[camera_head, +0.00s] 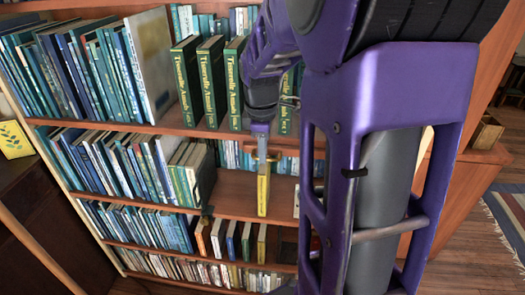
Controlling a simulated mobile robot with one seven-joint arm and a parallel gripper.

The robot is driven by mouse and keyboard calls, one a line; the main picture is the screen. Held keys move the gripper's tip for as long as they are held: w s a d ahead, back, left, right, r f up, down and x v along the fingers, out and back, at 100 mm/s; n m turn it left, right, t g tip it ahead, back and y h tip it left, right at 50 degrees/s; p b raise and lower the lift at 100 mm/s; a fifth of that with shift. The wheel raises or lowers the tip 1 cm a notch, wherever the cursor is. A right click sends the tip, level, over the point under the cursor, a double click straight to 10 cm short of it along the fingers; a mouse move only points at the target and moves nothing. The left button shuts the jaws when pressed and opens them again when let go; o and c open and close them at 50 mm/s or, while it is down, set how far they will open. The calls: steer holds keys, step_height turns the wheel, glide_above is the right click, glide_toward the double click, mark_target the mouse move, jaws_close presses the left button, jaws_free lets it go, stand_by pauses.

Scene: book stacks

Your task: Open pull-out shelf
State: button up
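A wooden bookcase fills the left and middle of the head view. I cannot tell which of its boards is the pull-out shelf. A wide, mostly bare shelf board (235,193) shows in the middle, partly hidden by my arm. My gripper (263,163) points down in front of this board. Its fingers are small and I cannot tell whether they are open or shut. A narrow upright yellow object (263,195), perhaps a book, is directly below the fingertips. I cannot tell whether the gripper touches or holds it.
Large green books (211,80) stand on the upper shelf, partly behind my arm. Rows of blue and green books (130,165) fill the left side. Several books (232,240) stand on the lower shelf. A striped rug (508,215) lies on the wooden floor at right.

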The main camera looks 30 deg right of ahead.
jaws_close()
steer(key=shift+a, duration=0.1)
stand_by(1.2)
